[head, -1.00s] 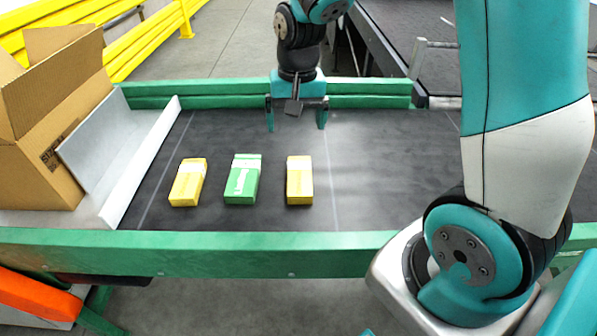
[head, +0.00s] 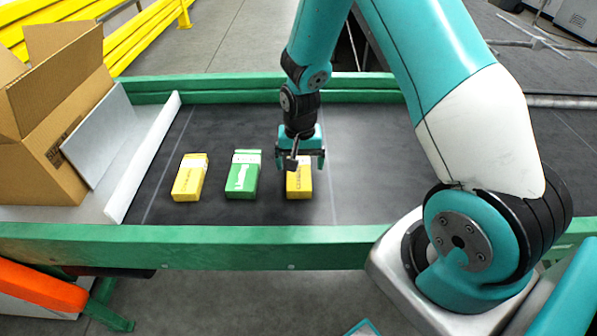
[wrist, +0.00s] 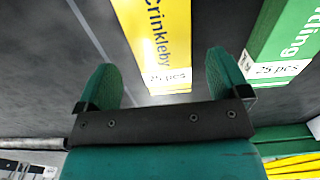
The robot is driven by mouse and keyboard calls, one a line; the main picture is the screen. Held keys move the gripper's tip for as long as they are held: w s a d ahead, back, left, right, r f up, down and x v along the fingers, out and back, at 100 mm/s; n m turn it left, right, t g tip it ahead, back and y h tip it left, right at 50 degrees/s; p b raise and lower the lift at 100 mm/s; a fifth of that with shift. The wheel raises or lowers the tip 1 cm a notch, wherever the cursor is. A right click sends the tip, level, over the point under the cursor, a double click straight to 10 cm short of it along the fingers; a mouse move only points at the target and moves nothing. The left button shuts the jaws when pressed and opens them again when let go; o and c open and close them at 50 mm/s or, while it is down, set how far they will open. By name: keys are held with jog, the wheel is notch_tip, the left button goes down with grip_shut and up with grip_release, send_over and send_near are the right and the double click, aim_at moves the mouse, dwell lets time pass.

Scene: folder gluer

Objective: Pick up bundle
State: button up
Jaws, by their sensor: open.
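Three bundles lie in a row on the dark belt. The left one is a yellow bundle (head: 189,178), the middle one a green bundle (head: 242,176), and the right one another yellow bundle (head: 299,184). My gripper (head: 300,163) is open and empty above the right yellow bundle, hiding its far end. In the wrist view, my gripper (wrist: 163,85) has its two green fingers apart. The right yellow bundle (wrist: 160,40), lettered "Crinkleby" and "25 pcs", shows just ahead between them. The green bundle (wrist: 284,45) shows to its right.
An open cardboard box (head: 52,120) stands at the left beside a grey sloped plate (head: 112,145). Green rails run along the front (head: 180,249) and back (head: 230,88) of the belt (head: 370,170). The belt right of the bundles is clear.

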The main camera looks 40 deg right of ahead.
aim_at(299, 170)
jog(key=shift+w+f+p, duration=0.2)
jog(key=shift+f+p, duration=0.2)
jog(key=shift+f, duration=1.55)
jog(key=c, duration=1.1)
jog(key=shift+o, duration=0.2)
